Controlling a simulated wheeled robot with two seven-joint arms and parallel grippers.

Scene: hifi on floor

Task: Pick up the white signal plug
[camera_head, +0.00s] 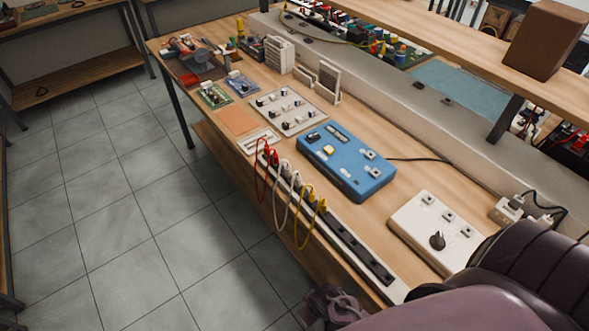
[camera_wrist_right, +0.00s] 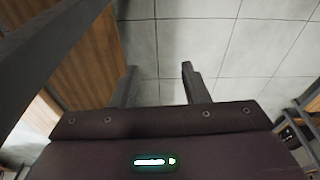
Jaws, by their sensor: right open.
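The white signal plugs (camera_head: 296,181) sit in a long socket strip at the bench's front edge in the head view, with a white cable looping down off the edge. They stand between red plugs (camera_head: 268,153) and yellow plugs (camera_head: 316,200), each pair with its own hanging cable. My right gripper (camera_wrist_right: 158,88) is open and empty in the right wrist view, its two dark fingers apart over the floor. No plug shows in that view. In the head view my right arm enters from the lower right, and its dark end is low by the bench edge. My left gripper is not in view.
A blue box (camera_head: 345,165) and a white box with a black knob (camera_head: 432,232) lie behind the strip (camera_head: 352,245). A grey panel with switches (camera_head: 290,110) is farther left. The tiled floor (camera_head: 130,220) left of the bench is clear.

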